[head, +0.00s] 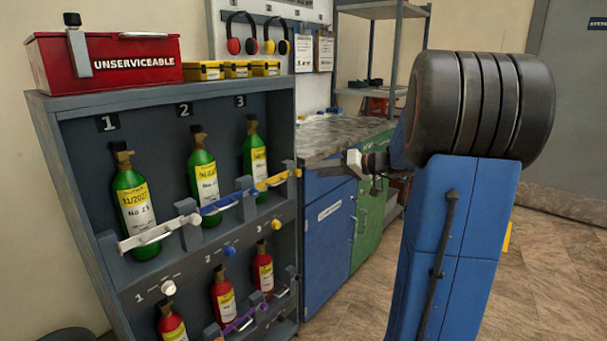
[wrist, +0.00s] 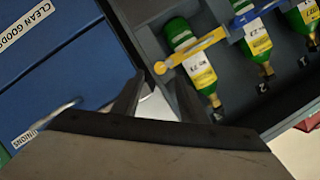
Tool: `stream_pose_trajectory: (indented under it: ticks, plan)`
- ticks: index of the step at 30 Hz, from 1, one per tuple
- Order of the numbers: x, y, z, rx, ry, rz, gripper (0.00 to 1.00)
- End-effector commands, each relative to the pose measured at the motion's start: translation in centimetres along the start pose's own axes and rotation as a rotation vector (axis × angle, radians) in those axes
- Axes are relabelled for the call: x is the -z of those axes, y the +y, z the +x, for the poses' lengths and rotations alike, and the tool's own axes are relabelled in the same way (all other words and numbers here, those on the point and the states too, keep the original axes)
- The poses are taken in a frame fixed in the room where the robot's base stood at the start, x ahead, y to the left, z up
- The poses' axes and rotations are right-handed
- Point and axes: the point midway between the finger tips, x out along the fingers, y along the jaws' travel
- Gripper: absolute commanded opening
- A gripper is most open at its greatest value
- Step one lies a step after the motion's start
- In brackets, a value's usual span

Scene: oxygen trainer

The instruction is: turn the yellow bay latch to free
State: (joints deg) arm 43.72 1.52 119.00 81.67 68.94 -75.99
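The yellow bay latch (head: 277,179) is a bar lying across the front of the green bottle (head: 254,152) in bay 3 of the grey rack. In the wrist view the yellow latch (wrist: 193,48) crosses the nearest green bottle (wrist: 182,36), and its rounded end (wrist: 160,67) lies just beyond my fingers. My gripper (head: 362,172) is in front of the blue cupboard, to the right of the rack and apart from the latch. In the wrist view my gripper (wrist: 158,90) shows two spread fingers with nothing between them.
A white latch (head: 158,233) and a blue latch (head: 228,201) cross bays 1 and 2. Red bottles (head: 223,298) stand below, with a purple latch (head: 240,320). A red box (head: 105,60) and small yellow cases sit on top. The worktop (head: 335,135) adjoins the rack. Floor is clear in front.

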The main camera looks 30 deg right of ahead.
Motion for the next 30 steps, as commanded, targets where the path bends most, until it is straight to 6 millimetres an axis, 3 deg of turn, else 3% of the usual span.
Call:
stream_pose_trajectory:
  ticks: [6, 12, 26, 30]
  plan:
    - [-0.1, -0.1, 3.6, 0.002, -0.002, 0.001, 0.39]
    - [-0.1, 0.0, 5.9, 0.001, -0.001, 0.001, 0.39]
    - [0.0, 0.0, 6.8, -0.001, 0.0, 0.0, 0.39]
    - [0.0, 0.0, 6.8, -0.001, 0.0, 0.001, 0.06]
